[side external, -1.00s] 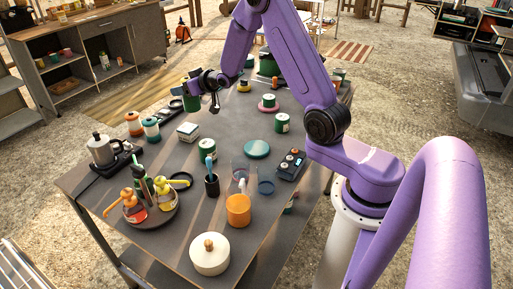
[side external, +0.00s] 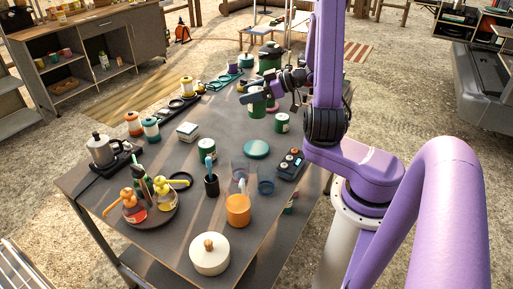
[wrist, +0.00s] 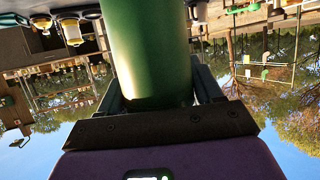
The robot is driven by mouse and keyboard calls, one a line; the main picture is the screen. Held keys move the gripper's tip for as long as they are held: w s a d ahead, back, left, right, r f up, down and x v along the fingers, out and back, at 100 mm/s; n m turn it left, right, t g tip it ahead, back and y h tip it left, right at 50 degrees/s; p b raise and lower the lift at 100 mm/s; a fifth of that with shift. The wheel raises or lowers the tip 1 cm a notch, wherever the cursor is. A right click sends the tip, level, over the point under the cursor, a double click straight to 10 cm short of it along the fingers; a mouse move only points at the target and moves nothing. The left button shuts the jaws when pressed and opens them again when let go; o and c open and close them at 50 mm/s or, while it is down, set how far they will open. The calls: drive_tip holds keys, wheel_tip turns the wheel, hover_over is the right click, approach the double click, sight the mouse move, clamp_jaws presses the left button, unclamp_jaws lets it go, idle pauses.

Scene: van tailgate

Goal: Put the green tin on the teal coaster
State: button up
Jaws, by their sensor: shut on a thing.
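The green tin (side external: 257,107) is held in my gripper (side external: 258,93) above the table's far half. In the wrist view the tin (wrist: 150,50) is a plain dark green cylinder between the two fingers, which are shut on it. The teal coaster (side external: 257,149) lies flat near the middle of the table, with nothing on it. My gripper and the tin are beyond it in the side view, apart from it. The tin's far side is hidden.
Labelled green tins stand left of the coaster (side external: 206,149) and behind it (side external: 282,122). A dark button box (side external: 291,164) lies to its right. A clear container (side external: 240,178), a dark cup (side external: 211,184) and an orange jar (side external: 238,209) stand in front.

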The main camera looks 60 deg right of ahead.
drive_tip(key=s+a+n+g+y, duration=0.15)
drive_tip(key=s+a, duration=0.45)
drive_tip(key=s, duration=0.7)
drive_tip(key=n+y, duration=0.1)
hover_over(251, 147)
drive_tip(key=shift+a+f, duration=0.1)
drive_tip(key=shift+f, duration=6.15)
drive_tip(key=shift+f, duration=0.15)
drive_tip(key=o, duration=1.2)
drive_tip(key=shift+c, duration=0.2)
